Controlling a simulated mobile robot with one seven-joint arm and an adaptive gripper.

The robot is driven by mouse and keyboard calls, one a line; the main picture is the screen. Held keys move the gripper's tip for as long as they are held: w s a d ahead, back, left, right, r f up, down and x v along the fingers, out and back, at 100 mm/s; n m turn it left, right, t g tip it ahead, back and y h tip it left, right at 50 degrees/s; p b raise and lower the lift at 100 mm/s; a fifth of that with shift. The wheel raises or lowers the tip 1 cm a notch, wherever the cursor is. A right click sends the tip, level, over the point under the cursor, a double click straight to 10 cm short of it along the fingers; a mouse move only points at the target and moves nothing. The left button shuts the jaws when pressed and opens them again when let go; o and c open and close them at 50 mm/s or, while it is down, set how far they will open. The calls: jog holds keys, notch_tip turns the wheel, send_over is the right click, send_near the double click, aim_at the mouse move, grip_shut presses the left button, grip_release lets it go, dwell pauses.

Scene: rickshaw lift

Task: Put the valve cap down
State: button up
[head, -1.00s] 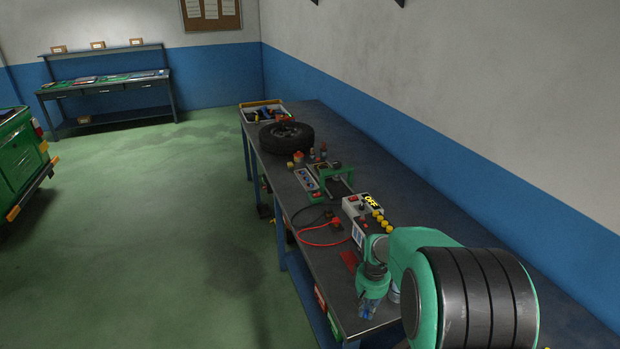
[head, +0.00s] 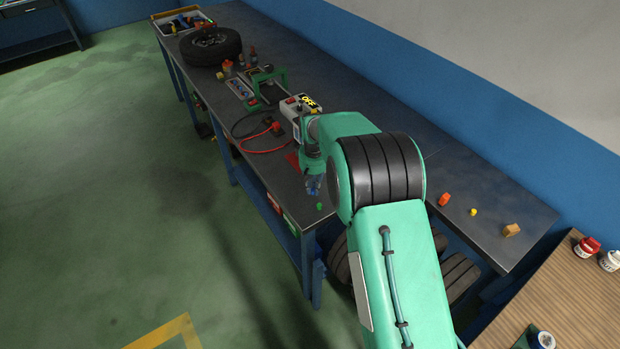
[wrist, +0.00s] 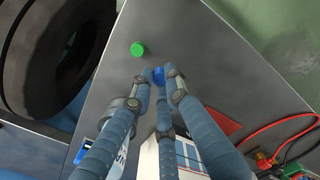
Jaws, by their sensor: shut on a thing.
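My gripper (wrist: 158,82) has blue fingers and is shut on a small blue valve cap (wrist: 158,74), whose top shows between the fingertips in the wrist view. In the head view my gripper (head: 313,188) points down over the near end of the dark workbench (head: 345,225). I cannot tell whether the blue cap touches the bench top. A small green cap (wrist: 138,49) lies on the bench just beside the fingertips, apart from them; it also shows in the head view (head: 319,206).
A red patch (wrist: 220,122), a red cable (head: 265,150) and a grey switch box (head: 292,107) lie farther along the bench. A wheel (head: 211,46) lies at the far end. Tyres (head: 455,275) stand below. Small orange pieces (head: 444,199) lie right.

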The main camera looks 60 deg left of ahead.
jog(key=shift+w+a+f, duration=0.15)
jog(key=shift+w+a, duration=0.5)
jog(key=shift+a, duration=0.6)
jog(key=shift+w+a+f, duration=0.15)
jog(key=shift+w+a, duration=0.45)
jog(key=shift+a, duration=0.7)
jog(key=shift+w+a+f, duration=0.15)
jog(key=shift+w+a, duration=0.5)
jog(key=shift+a, duration=0.6)
jog(key=shift+f, duration=0.1)
jog(key=shift+f, duration=1.6)
jog(key=shift+f+b, duration=0.2)
jog(key=shift+b, duration=0.1)
jog(key=o, duration=0.8)
jog(key=shift+c, duration=0.2)
jog(key=shift+r, duration=0.15)
notch_tip(320, 180, up, 12)
jog(key=shift+p, duration=0.4)
